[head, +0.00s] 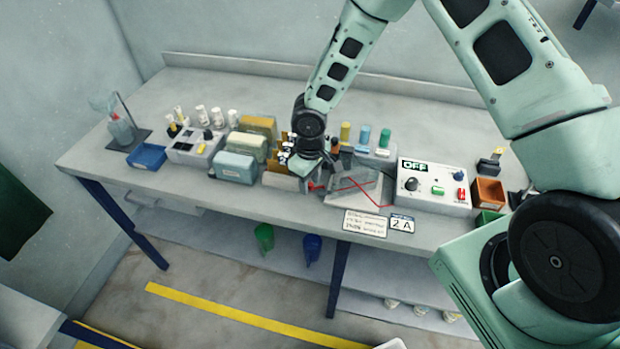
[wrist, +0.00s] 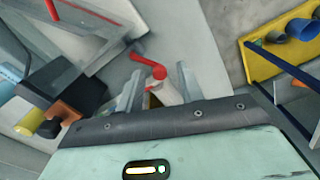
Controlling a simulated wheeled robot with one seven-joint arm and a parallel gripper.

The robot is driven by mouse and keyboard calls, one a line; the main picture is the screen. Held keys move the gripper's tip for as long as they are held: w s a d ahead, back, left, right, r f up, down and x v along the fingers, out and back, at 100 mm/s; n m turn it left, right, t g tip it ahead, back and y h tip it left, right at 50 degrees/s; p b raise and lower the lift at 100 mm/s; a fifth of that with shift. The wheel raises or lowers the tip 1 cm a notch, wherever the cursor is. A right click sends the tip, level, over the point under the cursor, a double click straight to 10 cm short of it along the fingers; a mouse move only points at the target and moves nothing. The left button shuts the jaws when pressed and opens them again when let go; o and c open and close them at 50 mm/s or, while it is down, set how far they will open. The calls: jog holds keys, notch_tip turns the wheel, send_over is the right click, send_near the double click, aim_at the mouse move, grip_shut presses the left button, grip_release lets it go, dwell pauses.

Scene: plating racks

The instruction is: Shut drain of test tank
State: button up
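The test tank (head: 352,187) is a clear box on the bench, with red leads across it, in the head view. In the wrist view its pale wall (wrist: 100,25) fills the upper left. A red drain lever (wrist: 150,66) with a round end shows beside the tank in the wrist view. My gripper (wrist: 160,70) is open, one finger on each side of the lever's round end; I cannot tell whether they touch it. In the head view my gripper (head: 312,174) is at the tank's left side, and its fingers are mostly hidden.
A power box (head: 430,187) reading OFF stands right of the tank, with an orange bin (head: 488,193) beyond. Several boxes and a rack crowd the left, including a pale green box (head: 235,167). Cards (head: 366,223) lie at the front edge. Green and blue containers are below.

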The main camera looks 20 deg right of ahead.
grip_shut()
jog(key=shift+s, duration=0.1)
jog(key=n, duration=0.1)
jog(key=s+n+b, duration=0.1)
jog(key=n, duration=0.3)
jog(key=shift+s+d+n+b, duration=0.2)
jog(key=shift+s+n+b, duration=0.15)
jog(key=shift+s+n, duration=0.05)
jog(key=n, duration=0.1)
jog(key=s+n, duration=0.1)
jog(key=n, duration=0.1)
jog(key=shift+d, duration=0.3)
jog(key=shift+s+d+n, duration=0.15)
jog(key=shift+n, duration=0.5)
jog(key=shift+s+d+n, duration=0.1)
jog(key=shift+d+n, duration=0.05)
jog(key=shift+n, duration=0.5)
